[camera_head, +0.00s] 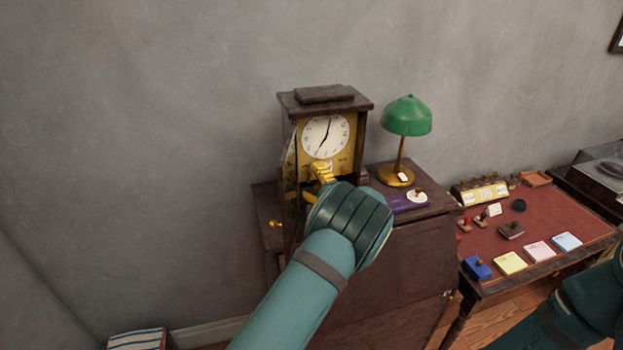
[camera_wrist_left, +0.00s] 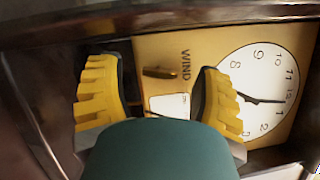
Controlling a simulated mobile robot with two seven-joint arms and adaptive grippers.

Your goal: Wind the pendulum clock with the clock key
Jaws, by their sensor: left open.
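The pendulum clock (camera_head: 327,95) stands on a dark wooden cabinet against the wall, its front door (camera_head: 288,165) apparently swung open to the left. My left gripper (camera_head: 317,183) is at the lower part of the clock's gold face, below the white dial. In the left wrist view, the open yellow-padded fingers (camera_wrist_left: 160,95) stand apart in front of the clock face (camera_wrist_left: 265,85). A small brass piece (camera_wrist_left: 160,72) shows between them beside the word WIND; it may be the clock key, and neither finger clearly touches it. My right gripper is out of view.
A green lamp (camera_head: 405,117) and a purple item (camera_head: 407,201) stand right of the clock. A red-topped desk (camera_head: 550,215) with stamps and coloured pads is farther right. A white tag-like patch (camera_wrist_left: 170,105) is partly hidden by my gripper. Bare wall lies to the left.

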